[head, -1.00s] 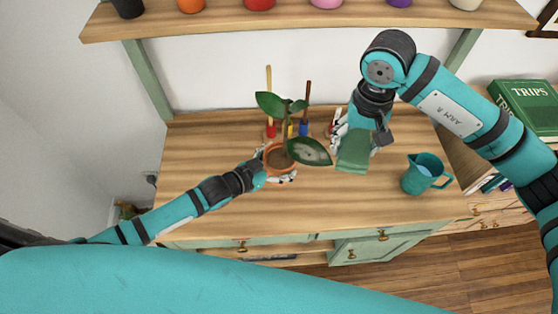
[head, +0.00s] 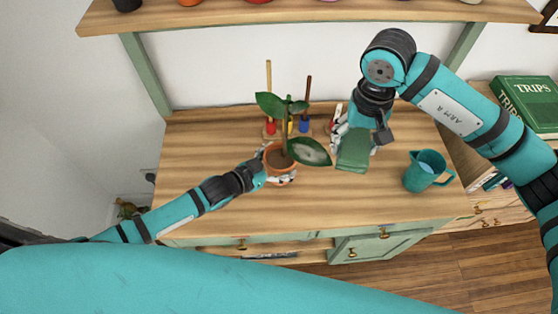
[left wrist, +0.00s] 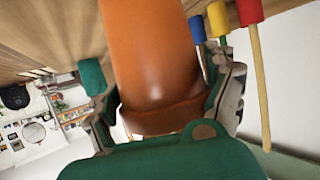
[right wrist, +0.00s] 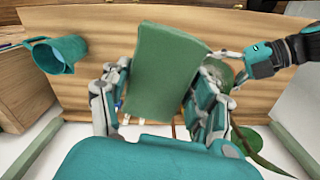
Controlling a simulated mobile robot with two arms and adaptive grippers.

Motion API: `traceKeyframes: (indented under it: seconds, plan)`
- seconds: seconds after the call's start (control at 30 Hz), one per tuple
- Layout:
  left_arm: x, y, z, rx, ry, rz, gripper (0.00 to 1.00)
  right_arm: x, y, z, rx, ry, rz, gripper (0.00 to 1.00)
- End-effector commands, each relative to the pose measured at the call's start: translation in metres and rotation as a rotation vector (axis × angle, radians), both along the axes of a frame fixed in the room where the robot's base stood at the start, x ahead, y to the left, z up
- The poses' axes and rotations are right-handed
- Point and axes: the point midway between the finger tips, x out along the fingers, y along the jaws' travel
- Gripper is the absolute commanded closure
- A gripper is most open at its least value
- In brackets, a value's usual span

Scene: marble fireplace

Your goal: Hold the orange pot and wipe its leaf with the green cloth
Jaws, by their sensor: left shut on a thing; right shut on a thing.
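The orange pot (head: 280,158) holds a plant and stands at the middle of the wooden cabinet top. My left gripper (head: 278,165) is shut around it from the left; the left wrist view shows the pot (left wrist: 155,70) between the fingers (left wrist: 168,100). A large leaf (head: 309,152) with a pale, dusty patch reaches out to the right of the pot. The green cloth (head: 354,152), a folded pad, is in my right gripper (head: 356,136), just right of the leaf tip with a small gap. The right wrist view shows the cloth (right wrist: 162,72) between the fingers (right wrist: 160,100).
A teal jug (head: 425,171) stands on the right of the cabinet top. Coloured tools (head: 304,115) stand upright behind the plant. A shelf (head: 300,14) with pots runs above. Green books (head: 525,103) lie at the far right. The front left of the top is clear.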

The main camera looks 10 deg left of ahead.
Motion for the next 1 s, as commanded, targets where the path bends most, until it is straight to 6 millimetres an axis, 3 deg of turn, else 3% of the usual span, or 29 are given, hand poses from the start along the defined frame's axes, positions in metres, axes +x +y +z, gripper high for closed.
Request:
traceKeyframes:
  seconds: [1.0]
  plan:
    - [0.001, -0.001, -0.017, -0.004, -0.006, -0.001, 0.71, 0.0, 0.0, -0.014, 0.0, 0.0, 0.0, 0.65]
